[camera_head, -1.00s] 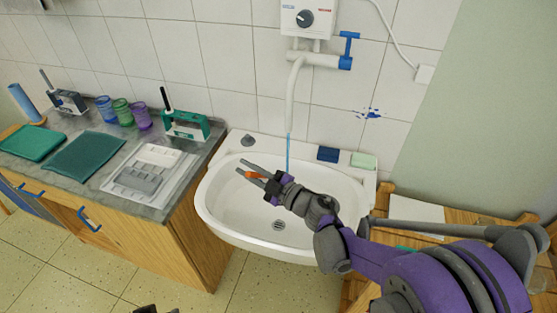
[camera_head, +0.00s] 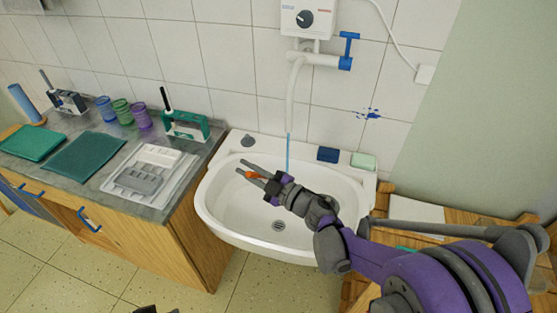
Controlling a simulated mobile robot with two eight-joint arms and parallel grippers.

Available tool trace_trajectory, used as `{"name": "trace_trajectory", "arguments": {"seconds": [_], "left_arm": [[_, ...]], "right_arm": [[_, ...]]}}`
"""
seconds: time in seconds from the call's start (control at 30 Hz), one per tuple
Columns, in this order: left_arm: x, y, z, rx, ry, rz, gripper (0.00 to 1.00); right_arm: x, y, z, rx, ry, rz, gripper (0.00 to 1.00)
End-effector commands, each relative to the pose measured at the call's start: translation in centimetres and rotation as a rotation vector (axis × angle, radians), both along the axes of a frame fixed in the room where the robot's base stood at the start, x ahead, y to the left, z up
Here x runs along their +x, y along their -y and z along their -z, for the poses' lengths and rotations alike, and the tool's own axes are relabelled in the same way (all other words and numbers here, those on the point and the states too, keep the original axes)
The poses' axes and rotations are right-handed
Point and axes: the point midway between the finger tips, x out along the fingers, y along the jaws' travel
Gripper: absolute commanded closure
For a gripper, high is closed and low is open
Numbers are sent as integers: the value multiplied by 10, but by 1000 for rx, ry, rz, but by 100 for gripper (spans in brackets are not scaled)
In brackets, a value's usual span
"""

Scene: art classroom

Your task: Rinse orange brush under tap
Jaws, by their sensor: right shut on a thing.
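My right gripper (camera_head: 256,169) is over the left part of the white sink basin (camera_head: 225,215), pointing up and to the left. It is shut on the orange brush (camera_head: 254,175), of which only a short orange part shows between the fingers. The tap (camera_head: 293,95) on the wall has a white spout and a blue handle (camera_head: 349,45). A thin blue stream of water (camera_head: 288,152) falls from the spout, close to the wrist of my right gripper. Whether the water touches the brush I cannot tell.
A counter (camera_head: 150,210) left of the sink holds teal mats (camera_head: 85,157), a white tray (camera_head: 150,173), coloured jars (camera_head: 122,110) and a green holder (camera_head: 186,126). A blue sponge (camera_head: 328,154) and a green soap (camera_head: 363,160) lie on the sink's back rim. A wooden table stands at right.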

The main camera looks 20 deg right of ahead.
Motion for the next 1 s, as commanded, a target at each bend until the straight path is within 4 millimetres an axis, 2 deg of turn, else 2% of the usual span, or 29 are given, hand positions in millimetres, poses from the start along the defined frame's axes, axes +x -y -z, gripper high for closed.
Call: {"name": "trace_trajectory", "arguments": {"seconds": [0.7,1.0], "left_arm": [[7,0,-28,0,14,0,55],[8,0,-29,0,14,0,55]], "right_arm": [[-35,-42,-38,1,1,-1,100],[-39,-46,-40,0,0,0,100]]}}
